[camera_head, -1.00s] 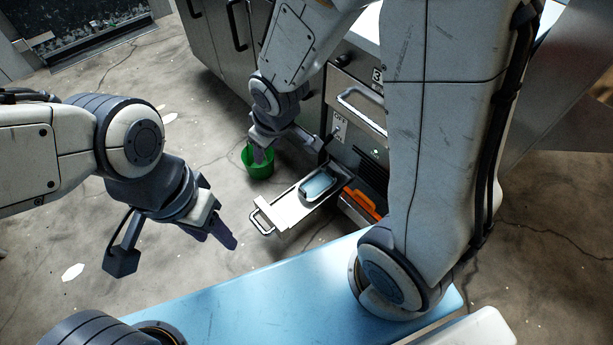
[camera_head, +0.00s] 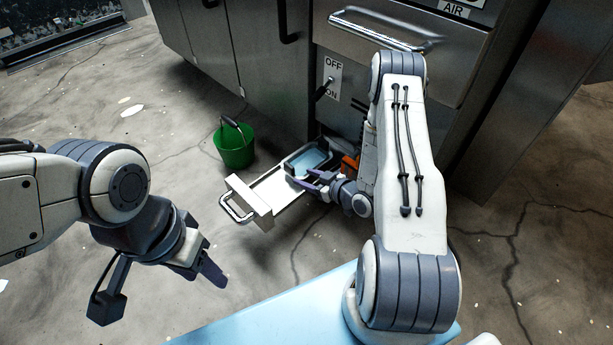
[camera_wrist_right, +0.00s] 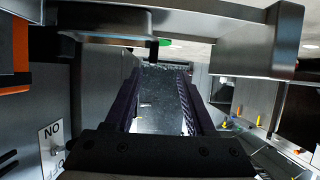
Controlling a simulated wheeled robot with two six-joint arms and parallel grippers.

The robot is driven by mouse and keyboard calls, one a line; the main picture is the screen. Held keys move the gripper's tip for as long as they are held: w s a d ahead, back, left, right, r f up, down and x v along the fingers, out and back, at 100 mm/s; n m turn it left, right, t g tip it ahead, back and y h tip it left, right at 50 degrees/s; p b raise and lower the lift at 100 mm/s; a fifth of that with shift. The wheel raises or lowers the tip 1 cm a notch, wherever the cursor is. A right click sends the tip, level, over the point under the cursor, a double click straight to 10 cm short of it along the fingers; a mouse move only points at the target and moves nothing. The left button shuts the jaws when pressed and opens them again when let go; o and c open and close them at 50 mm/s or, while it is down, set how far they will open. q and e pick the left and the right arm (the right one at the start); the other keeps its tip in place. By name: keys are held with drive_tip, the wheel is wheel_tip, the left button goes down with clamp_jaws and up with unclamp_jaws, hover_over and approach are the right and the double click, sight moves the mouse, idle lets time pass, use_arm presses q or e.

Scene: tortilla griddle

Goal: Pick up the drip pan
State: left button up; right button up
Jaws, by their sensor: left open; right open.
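The drip pan (camera_head: 308,161) is a small dark-rimmed tray with a pale blue sheen inside. It sits at the inner end of a pulled-out metal drawer (camera_head: 268,187) low on the griddle unit. My right gripper (camera_head: 312,182) is open at the pan's near edge; I cannot tell whether it touches. In the right wrist view, its two dark fingers (camera_wrist_right: 160,80) stand apart with a grey surface seen between them, and metal edges lie close above. My left gripper (camera_head: 208,270) is open and empty, over the floor, well left of the drawer.
A green bucket (camera_head: 235,150) stands on the floor left of the drawer. An orange object (camera_head: 350,163) is just right of the pan, partly behind my right arm. An ON/OFF switch plate (camera_head: 331,80) is above.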

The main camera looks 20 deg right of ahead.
sight(294, 171)
drive_tip(key=b+x, duration=0.2)
drive_tip(key=x, duration=0.1)
drive_tip(key=f+b+x, duration=0.1)
drive_tip(key=x, duration=0.1)
drive_tip(key=shift+d, duration=0.25)
drive_tip(key=b+x, duration=0.2)
drive_tip(key=x, duration=0.1)
drive_tip(key=b+x, duration=0.1)
drive_tip(key=x, duration=0.1)
drive_tip(key=shift+w+d+r+b, duration=0.1)
drive_tip(key=shift+d+r+b, duration=0.05)
drive_tip(key=shift+d+b, duration=0.25)
drive_tip(key=shift+w+a, duration=0.1)
drive_tip(key=shift+w, duration=0.1)
use_arm(q)
wheel_tip(294, 171, down, 8)
drive_tip(key=shift+r, duration=0.25)
use_arm(e)
drive_tip(key=shift+r, duration=0.1)
clamp_jaws()
